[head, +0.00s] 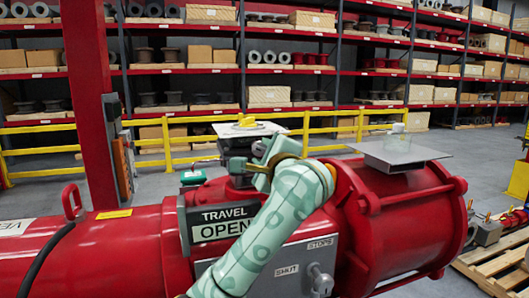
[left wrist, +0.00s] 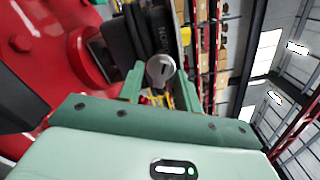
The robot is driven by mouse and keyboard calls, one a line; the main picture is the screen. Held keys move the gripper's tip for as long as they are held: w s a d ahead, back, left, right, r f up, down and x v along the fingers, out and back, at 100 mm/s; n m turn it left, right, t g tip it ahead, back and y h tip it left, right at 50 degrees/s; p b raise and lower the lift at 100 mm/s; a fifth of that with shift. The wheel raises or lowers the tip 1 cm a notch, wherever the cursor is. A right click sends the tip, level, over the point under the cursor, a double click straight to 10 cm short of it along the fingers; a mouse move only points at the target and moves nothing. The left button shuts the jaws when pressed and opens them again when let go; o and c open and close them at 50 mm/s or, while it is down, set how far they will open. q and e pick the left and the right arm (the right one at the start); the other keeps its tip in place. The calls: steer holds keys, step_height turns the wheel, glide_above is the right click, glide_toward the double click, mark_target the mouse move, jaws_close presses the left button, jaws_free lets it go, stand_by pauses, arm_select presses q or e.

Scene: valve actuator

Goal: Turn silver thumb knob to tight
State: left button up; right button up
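The silver thumb knob (left wrist: 160,69) shows in the left wrist view as a round metal face with a dark slot, below a dark housing marked with letters. My left gripper (left wrist: 159,78) has one green finger on each side of the knob. Narrow gaps seem to show between the fingers and the knob, so it looks open around it. In the head view my left gripper (head: 254,166) is at the dark post above the TRAVEL OPEN sign (head: 222,223); the knob is not clear there. My right gripper is not in view.
The big red actuator body (head: 395,220) fills the front. A grey panel with a SHUT label (head: 286,270) and a grey lever (head: 321,280) is below my arm. A flat grey plate (head: 398,153) stands on top at right. Yellow railings (head: 160,142) and shelves are behind.

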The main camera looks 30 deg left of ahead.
arm_select(q)
steer(key=shift+d, duration=0.1)
jaws_close()
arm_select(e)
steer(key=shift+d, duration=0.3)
